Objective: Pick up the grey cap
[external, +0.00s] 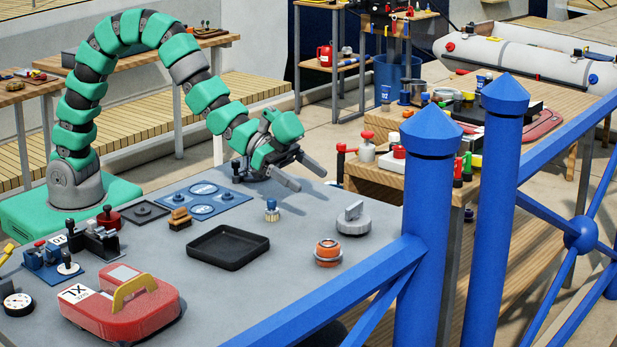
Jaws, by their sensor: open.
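The grey cap (353,221) is a round disc with a raised grip across its top. It rests on the grey table (330,290) towards the right side. My gripper (305,178) is open and empty, with its two dark grey fingers apart. It is above and to the left of the cap in the picture, pointing right and slightly down, and does not touch it. Nothing hides the cap.
An orange-and-grey fitting (328,252) stands just in front of the cap, and a small blue-topped part (272,209) to its left. A black tray (228,248) lies mid-table. A red case (120,308) sits front left. Blue railing posts (425,220) rise at the right.

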